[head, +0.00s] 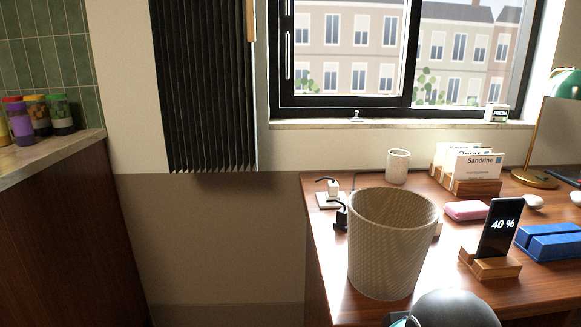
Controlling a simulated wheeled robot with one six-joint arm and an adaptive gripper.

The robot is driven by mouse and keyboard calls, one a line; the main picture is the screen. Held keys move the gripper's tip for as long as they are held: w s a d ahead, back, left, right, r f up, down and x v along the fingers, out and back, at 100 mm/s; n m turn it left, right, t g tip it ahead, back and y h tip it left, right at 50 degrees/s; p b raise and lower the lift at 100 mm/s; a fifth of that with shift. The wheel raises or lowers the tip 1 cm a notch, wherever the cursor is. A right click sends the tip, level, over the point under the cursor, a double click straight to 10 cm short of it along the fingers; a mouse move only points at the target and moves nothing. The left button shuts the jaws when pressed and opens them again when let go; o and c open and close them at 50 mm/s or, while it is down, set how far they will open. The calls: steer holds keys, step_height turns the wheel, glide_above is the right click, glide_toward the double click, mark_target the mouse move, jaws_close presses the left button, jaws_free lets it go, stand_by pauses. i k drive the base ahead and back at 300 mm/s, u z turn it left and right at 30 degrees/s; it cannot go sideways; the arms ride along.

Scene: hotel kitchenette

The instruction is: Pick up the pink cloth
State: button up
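A small pink item (466,210), low and block-like with rounded edges, lies on the wooden desk. It is right of the woven basket and left of the phone on its stand. It is the only pink thing on the desk that I see; I cannot tell from its texture whether it is cloth. My gripper is not in view. A dark grey rounded part at the bottom edge looks like part of my arm.
A phone (498,226) on a wooden stand, a blue block-like item (552,240), a card holder (470,187), a cup (398,167) and a lamp (541,150) crowd the desk (450,274).

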mark_target(468, 210)
steer(key=z, duration=0.15)
steer(key=k, duration=0.65)
steer(key=z, duration=0.95)
steer(key=i, duration=0.55)
